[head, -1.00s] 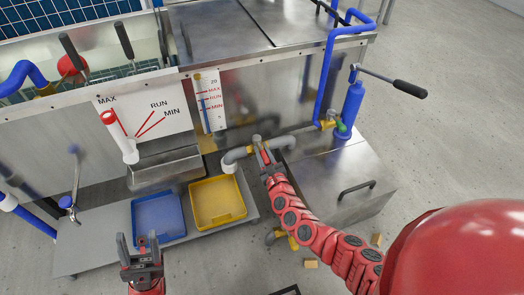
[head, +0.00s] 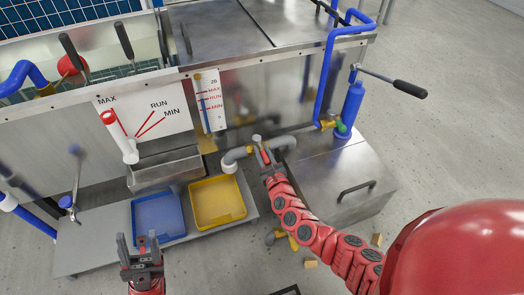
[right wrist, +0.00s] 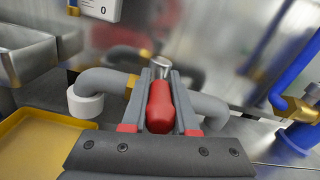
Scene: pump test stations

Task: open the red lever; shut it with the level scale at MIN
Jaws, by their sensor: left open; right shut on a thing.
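The red lever (right wrist: 160,105) sits on the grey pipe (right wrist: 207,108), with its metal pivot at the far end. My right gripper (right wrist: 160,88) is shut on the lever, with one finger on each side of it. In the head view the right gripper (head: 263,152) is at this pipe and hides most of the lever. The level scale (head: 208,102) stands upright on the tank front, with MAX, RUN and MIN marks. A blue column shows in it, but its top is too small to read surely. My left gripper (head: 138,245) is open and empty in front of the blue tray.
The pipe's spout (right wrist: 85,103) faces the yellow tray (head: 217,202), and no stream shows. The blue tray (head: 158,216) is left of it. A white, red-tipped pointer (head: 122,138) is at a MAX/RUN/MIN board. A blue cylinder with a black-handled lever (head: 350,105) stands right.

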